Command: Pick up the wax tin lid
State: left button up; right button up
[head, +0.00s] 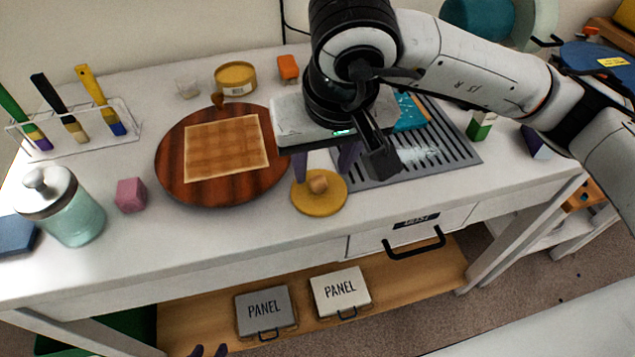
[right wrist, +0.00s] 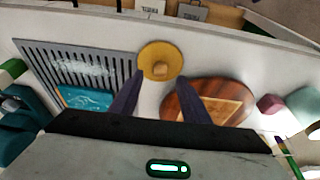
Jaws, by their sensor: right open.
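The wax tin lid (head: 329,202) is a round, flat yellow disc with a small wooden-looking knob, lying on the white worktop. It also shows in the right wrist view (right wrist: 150,52). My right gripper (head: 322,178) is open and empty above the lid, its two dark purple fingers pointing down. In the right wrist view the fingertips (right wrist: 159,78) lie either side of the knob's line, with the knob a little beyond them. The yellow wax tin (head: 236,80) stands further back.
A round wooden board (head: 173,173) with a checked square panel lies left of the lid. A grey slotted rack (head: 440,158) lies to its right. A pink block (head: 131,195) and glass jar (head: 75,215) stand at left. The worktop in front of the lid is clear.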

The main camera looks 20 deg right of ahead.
aim_at(318, 181)
jog(key=shift+w+f, duration=0.25)
jog(key=shift+f, duration=0.4)
jog(key=p+x, duration=0.1)
jog(key=x, duration=0.2)
jog(key=shift+w+f, duration=0.15)
jog(key=shift+f, duration=0.1)
jog(key=shift+w+f, duration=0.15)
jog(key=shift+f, duration=0.25)
pick_arm(q)
jog(key=shift+w+r, duration=0.65)
jog(key=shift+r, duration=0.3)
pick_arm(e)
jog(key=shift+c, duration=0.5)
grip_shut()
pick_arm(q)
jog(key=shift+s+f, duration=0.15)
jog(key=shift+s, duration=0.1)
